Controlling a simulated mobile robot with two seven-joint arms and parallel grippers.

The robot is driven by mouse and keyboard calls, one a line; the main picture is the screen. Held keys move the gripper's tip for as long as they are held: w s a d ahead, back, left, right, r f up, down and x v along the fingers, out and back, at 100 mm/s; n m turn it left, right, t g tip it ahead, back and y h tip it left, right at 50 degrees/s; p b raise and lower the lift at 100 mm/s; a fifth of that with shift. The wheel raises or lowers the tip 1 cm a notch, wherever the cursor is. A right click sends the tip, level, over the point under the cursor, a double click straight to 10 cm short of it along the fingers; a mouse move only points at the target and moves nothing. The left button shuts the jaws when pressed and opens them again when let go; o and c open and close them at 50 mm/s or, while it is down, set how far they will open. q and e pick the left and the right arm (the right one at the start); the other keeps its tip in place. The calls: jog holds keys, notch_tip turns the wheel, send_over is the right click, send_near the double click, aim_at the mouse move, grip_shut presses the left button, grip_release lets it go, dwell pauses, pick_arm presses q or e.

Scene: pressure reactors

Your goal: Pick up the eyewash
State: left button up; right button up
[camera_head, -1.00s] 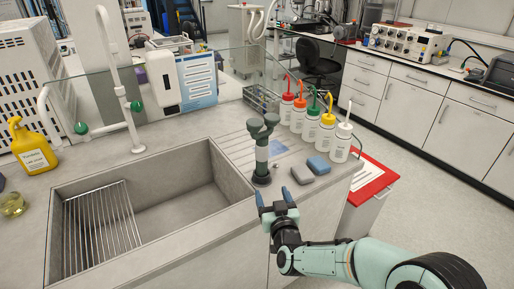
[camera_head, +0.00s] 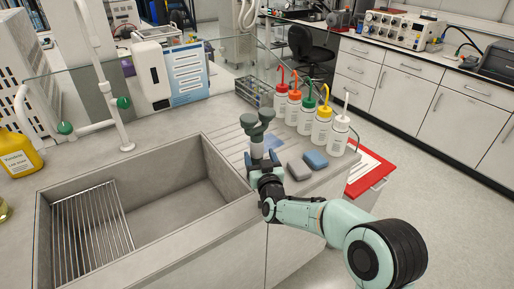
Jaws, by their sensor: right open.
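The eyewash (camera_head: 257,122) stands upright on the counter beside the sink's right rim. It has a dark grey-green twin head and a pale body. My right gripper (camera_head: 263,161) is open at its lower body, coming from the front. The gripper hides the eyewash's base. I cannot tell whether the fingers touch the body. My left gripper is not in view.
The sink (camera_head: 165,200) with a wire rack (camera_head: 92,232) lies to the left. Several wash bottles (camera_head: 321,126) with coloured spouts stand behind to the right. A grey sponge (camera_head: 299,170) and a blue sponge (camera_head: 316,160) lie close to the gripper's right.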

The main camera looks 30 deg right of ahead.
jog(key=shift+r+x, duration=0.1)
jog(key=shift+x, duration=1.1)
jog(key=shift+r+x, duration=0.15)
jog(key=shift+x, duration=1)
jog(key=shift+a, duration=0.25)
jog(key=c, duration=0.9)
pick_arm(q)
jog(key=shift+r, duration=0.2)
pick_arm(e)
jog(key=shift+r, duration=0.1)
notch_tip(320, 180, up, 21)
jog(key=p, duration=0.7)
send_over(256, 148)
jog(key=d+x, duration=0.1)
jog(key=x, duration=0.3)
pick_arm(q)
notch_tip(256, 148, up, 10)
jog(key=p, duration=0.4)
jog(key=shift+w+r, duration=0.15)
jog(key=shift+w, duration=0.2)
pick_arm(e)
jog(key=shift+s+a+r, duration=0.15)
jog(key=shift+r, duration=1.8)
